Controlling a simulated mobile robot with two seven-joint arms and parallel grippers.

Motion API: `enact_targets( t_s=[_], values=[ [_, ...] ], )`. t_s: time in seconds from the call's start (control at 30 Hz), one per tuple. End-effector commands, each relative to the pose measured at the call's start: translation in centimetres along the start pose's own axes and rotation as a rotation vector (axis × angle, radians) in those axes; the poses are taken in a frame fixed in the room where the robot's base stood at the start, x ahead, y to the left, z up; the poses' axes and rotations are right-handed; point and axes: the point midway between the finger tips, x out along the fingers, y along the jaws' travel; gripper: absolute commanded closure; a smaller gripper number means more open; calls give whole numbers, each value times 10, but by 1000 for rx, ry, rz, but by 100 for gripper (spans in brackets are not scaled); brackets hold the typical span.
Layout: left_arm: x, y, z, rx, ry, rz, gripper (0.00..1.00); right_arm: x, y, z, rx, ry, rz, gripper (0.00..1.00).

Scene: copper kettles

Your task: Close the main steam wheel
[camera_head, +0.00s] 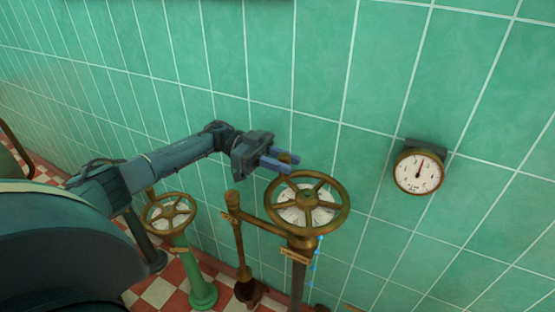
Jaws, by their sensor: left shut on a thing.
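A large brass handwheel (338,219) with several spokes and a pale dial under it sits on a brown pipe, right of centre. It appears to be the main steam wheel, but its small plate is unreadable. An upright knob stands at its far left rim. My left gripper (284,160) reaches in from the left and is shut on this knob, its two bluish fingers about level with the rim. The exact contact is small and partly hidden by the fingers. My right gripper is out of view.
A smaller brass wheel (150,227) stands on a green post (203,291) to the left. A brass lever (233,200) stands between the two wheels. A round gauge (418,172) hangs on the green tiled wall at right. The floor is red and white checks.

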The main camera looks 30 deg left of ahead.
Motion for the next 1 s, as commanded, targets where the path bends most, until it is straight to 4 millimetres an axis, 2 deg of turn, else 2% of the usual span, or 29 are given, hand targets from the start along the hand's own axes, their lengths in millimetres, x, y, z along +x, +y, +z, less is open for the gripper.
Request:
enact_targets(
  t_s=[0.4,0.93,0.97,1.0],
  values=[
    [10,-8,0,2,0,-16,100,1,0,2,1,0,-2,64],
    [11,-10,0,1,0,-18,100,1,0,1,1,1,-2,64],
    [11,-10,0,1,0,-18,73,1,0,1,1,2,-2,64],
    [11,-10,0,1,0,-18,70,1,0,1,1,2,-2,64]
  ],
)
